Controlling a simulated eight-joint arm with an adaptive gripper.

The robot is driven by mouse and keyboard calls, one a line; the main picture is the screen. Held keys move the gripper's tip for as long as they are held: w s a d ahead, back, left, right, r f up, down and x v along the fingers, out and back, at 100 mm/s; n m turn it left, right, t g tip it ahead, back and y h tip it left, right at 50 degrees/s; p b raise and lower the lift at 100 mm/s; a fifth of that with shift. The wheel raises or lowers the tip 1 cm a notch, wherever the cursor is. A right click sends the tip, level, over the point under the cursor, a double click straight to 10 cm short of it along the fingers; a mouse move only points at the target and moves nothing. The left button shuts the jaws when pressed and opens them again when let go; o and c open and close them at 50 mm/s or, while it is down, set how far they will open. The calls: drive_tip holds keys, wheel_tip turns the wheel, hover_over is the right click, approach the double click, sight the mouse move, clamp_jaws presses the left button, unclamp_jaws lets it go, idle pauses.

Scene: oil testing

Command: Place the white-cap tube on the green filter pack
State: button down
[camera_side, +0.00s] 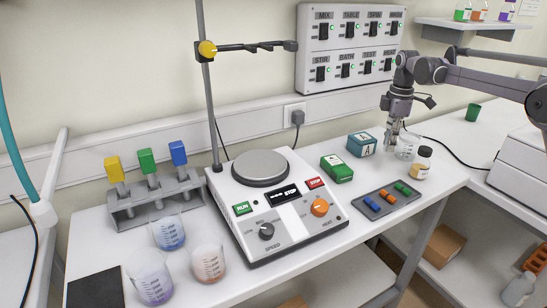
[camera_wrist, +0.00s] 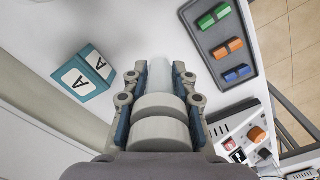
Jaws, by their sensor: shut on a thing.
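My gripper (camera_side: 393,135) is over the right part of the bench in the side view, pointing down. In the wrist view the two fingers (camera_wrist: 160,92) are shut on a pale, round thing, taken as the white-cap tube (camera_wrist: 160,73). A whitish cylindrical part shows between the fingers; its lower end is hidden. In the side view it is too small to tell from the fingertips. The green filter pack (camera_side: 337,168) lies flat on the bench, left of my gripper and apart from it. It is hidden in the wrist view.
A blue box (camera_side: 361,145) stands behind the pack. A tray (camera_side: 373,215) of coloured pieces is in front. The hot plate (camera_side: 283,220) is left of the pack.

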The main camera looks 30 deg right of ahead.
wheel_tip(320, 180, up, 5)
drive_tip(key=a+m, duration=0.1)
drive_tip(key=a, duration=0.1)
hover_over(337, 164)
drive_tip(key=shift+m, duration=0.3)
wheel_tip(337, 164, down, 6)
drive_tip(key=shift+w+d+r, duration=0.1)
drive_tip(key=shift+f, duration=2.05)
drive_tip(key=c, duration=1.1)
unclamp_jaws()
drive_tip(key=shift+f, duration=0.1)
